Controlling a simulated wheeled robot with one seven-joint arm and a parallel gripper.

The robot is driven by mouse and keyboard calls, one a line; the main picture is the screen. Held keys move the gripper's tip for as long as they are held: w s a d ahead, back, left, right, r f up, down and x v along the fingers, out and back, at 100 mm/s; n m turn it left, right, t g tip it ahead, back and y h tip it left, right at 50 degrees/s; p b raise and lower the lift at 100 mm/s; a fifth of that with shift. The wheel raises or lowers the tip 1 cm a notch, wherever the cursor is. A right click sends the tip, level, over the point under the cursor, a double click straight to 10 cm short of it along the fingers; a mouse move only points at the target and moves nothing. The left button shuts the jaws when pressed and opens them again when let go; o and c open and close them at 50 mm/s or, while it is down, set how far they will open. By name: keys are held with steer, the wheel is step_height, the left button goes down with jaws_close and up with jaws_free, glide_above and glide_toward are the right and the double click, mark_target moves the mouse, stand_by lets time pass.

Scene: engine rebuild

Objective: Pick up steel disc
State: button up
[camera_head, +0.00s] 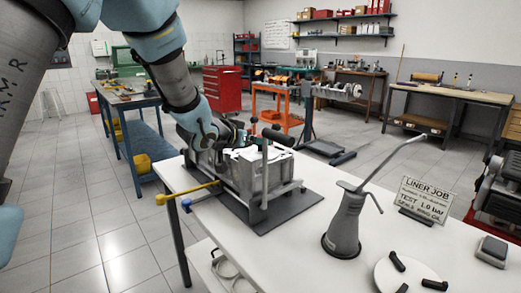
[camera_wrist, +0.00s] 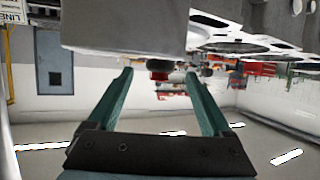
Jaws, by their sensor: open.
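My gripper (camera_wrist: 160,72) is open, with its two green fingers apart in the wrist view. Only a small dark red and green item, seemingly in the background, shows between the fingertips. In the head view my arm reaches down to the grey engine block (camera_head: 262,172), and my gripper is at its far left side, largely hidden. The block also shows close to the fingers in the wrist view (camera_wrist: 120,28). I cannot clearly make out a steel disc in either view. A pale round plate (camera_head: 386,274) with dark pieces on it lies at the table's near right.
The block stands on a dark mat (camera_head: 262,222) on the white table (camera_head: 290,258). A grey oil can (camera_head: 345,228) with a long spout and a sign (camera_head: 424,202) stand to the right. A yellow-ended bar (camera_head: 188,193) sticks out left.

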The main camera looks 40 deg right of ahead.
steer(key=shift+x, duration=1.2)
steer(key=shift+c, duration=0.4)
jaws_close()
